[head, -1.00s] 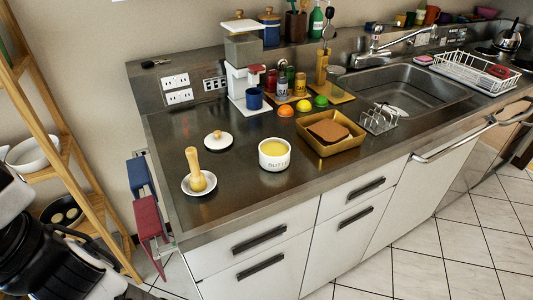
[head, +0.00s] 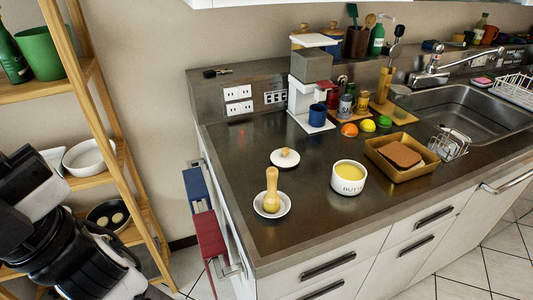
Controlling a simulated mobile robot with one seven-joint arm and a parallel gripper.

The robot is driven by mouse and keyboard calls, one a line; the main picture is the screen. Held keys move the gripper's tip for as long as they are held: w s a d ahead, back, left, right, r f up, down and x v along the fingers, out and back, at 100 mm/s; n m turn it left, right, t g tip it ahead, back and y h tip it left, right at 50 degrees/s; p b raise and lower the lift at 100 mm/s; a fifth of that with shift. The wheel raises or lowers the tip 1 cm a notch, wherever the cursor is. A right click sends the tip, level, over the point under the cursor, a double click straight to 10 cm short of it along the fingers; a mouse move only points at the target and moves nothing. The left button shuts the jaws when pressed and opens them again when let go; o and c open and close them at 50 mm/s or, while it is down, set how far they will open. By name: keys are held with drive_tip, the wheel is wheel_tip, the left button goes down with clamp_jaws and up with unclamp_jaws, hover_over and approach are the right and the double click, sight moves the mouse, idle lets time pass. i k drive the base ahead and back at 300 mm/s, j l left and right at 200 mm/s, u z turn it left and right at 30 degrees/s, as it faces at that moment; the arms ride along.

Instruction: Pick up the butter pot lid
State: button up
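The butter pot lid (head: 285,158) is a round white disc with a small wooden knob. It lies knob up on the dark countertop, toward its left end. The white butter pot (head: 348,179), marked with letters and filled with yellow butter, stands open to the right of the lid and nearer the front edge. The lid and pot are apart. Part of my arm (head: 60,235) shows at the lower left, well away from the counter. My gripper's fingers are not visible.
A wooden pestle (head: 271,189) stands on a small white dish in front of the lid. A coffee machine (head: 310,95) with a blue mug (head: 317,115) stands behind. A brown tray (head: 402,158) holds bread. Red and blue towels (head: 209,241) hang at the counter's left end, beside a wooden shelf (head: 118,165).

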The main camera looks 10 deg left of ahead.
sight(284, 158)
drive_tip(key=i+j, duration=0.1)
drive_tip(key=j, duration=0.95)
drive_tip(key=i+j, duration=0.15)
drive_tip(key=j, duration=0.35)
drive_tip(key=i+j, duration=0.1)
drive_tip(key=j, duration=0.4)
drive_tip(key=j+z, duration=0.35)
drive_tip(key=j, duration=0.55)
drive_tip(key=i+l+z, duration=0.2)
drive_tip(key=z, duration=0.25)
drive_tip(key=i+z, duration=0.45)
drive_tip(key=i, duration=0.35)
